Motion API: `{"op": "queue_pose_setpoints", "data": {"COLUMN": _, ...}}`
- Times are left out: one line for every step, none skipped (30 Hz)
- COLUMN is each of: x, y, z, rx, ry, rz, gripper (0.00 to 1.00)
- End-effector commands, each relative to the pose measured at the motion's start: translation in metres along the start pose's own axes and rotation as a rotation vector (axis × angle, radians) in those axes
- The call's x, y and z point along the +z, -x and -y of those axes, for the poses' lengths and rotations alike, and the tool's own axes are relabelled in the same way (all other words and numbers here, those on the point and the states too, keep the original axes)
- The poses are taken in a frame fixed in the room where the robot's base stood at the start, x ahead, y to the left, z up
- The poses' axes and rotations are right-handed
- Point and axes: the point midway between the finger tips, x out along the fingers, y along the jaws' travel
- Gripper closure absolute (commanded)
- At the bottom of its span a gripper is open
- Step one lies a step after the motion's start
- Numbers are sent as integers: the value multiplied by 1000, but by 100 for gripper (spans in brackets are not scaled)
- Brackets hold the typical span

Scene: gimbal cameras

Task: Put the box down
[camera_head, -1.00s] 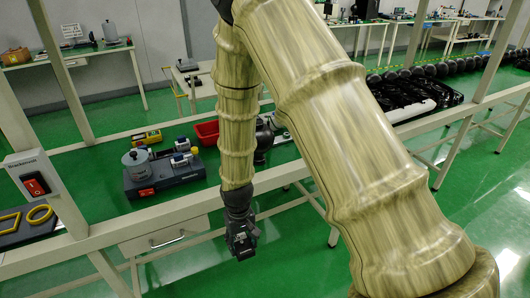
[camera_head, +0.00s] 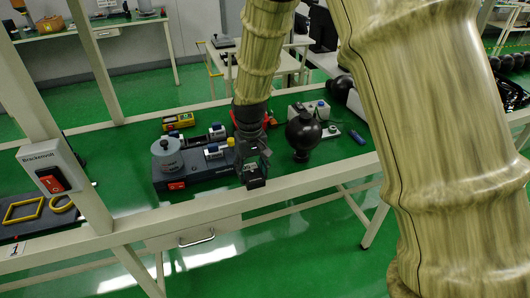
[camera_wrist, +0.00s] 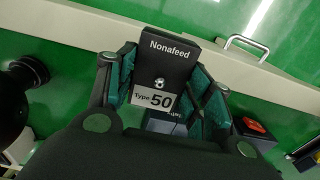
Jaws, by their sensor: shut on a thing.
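A small black box (camera_wrist: 168,55) marked "Nonafeed" and "Type 50" is between the two fingers of my gripper (camera_wrist: 163,88) in the wrist view. The fingers are shut on its sides. In the head view my gripper (camera_head: 252,162) points down, and the dark box (camera_head: 256,183) shows at its lower end. The gripper appears over the front part of the green-topped table (camera_head: 330,160), near its pale front edge. The box's underside is hidden, and its height above the table is hard to tell.
A grey device with a round pot (camera_head: 168,158) stands just left of my gripper. A black round vase-like thing (camera_head: 303,135) stands to the right. A yellow meter (camera_head: 179,121) lies behind. A switch box (camera_head: 52,172) hangs on the left post.

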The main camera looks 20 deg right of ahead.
Motion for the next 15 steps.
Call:
{"op": "queue_pose_setpoints", "data": {"x": -9, "y": 0, "z": -7, "rx": -1, "ry": -2, "rz": 0, "gripper": 76}}
{"op": "queue_pose_setpoints", "data": {"x": -13, "y": -1, "z": -11, "rx": 0, "ry": -3, "rz": 1, "gripper": 76}}
{"op": "queue_pose_setpoints", "data": {"x": -20, "y": -1, "z": -16, "rx": 0, "ry": -3, "rz": 0, "gripper": 76}}
{"op": "queue_pose_setpoints", "data": {"x": -25, "y": -2, "z": -19, "rx": 0, "ry": -3, "rz": 0, "gripper": 76}}
{"op": "queue_pose_setpoints", "data": {"x": -30, "y": -3, "z": -23, "rx": -1, "ry": -4, "rz": 0, "gripper": 76}}
{"op": "queue_pose_setpoints", "data": {"x": -37, "y": -4, "z": -28, "rx": 0, "ry": -4, "rz": 0, "gripper": 76}}
{"op": "queue_pose_setpoints", "data": {"x": -42, "y": -4, "z": -31, "rx": 0, "ry": -3, "rz": -1, "gripper": 76}}
{"op": "queue_pose_setpoints", "data": {"x": -47, "y": -4, "z": -34, "rx": 0, "ry": -3, "rz": 0, "gripper": 76}}
{"op": "queue_pose_setpoints", "data": {"x": -53, "y": -6, "z": -39, "rx": 0, "ry": -3, "rz": 0, "gripper": 76}}
{"op": "queue_pose_setpoints", "data": {"x": -58, "y": -6, "z": -42, "rx": 0, "ry": -3, "rz": 0, "gripper": 76}}
{"op": "queue_pose_setpoints", "data": {"x": -64, "y": -6, "z": -45, "rx": 0, "ry": -3, "rz": -1, "gripper": 76}}
{"op": "queue_pose_setpoints", "data": {"x": -70, "y": -7, "z": -49, "rx": -1, "ry": -3, "rz": 0, "gripper": 76}}
{"op": "queue_pose_setpoints", "data": {"x": -74, "y": -8, "z": -52, "rx": -1, "ry": -3, "rz": 0, "gripper": 76}}
{"op": "queue_pose_setpoints", "data": {"x": -79, "y": -8, "z": -55, "rx": 0, "ry": -2, "rz": 0, "gripper": 76}}
{"op": "queue_pose_setpoints", "data": {"x": -84, "y": -9, "z": -59, "rx": 0, "ry": -1, "rz": 0, "gripper": 76}}
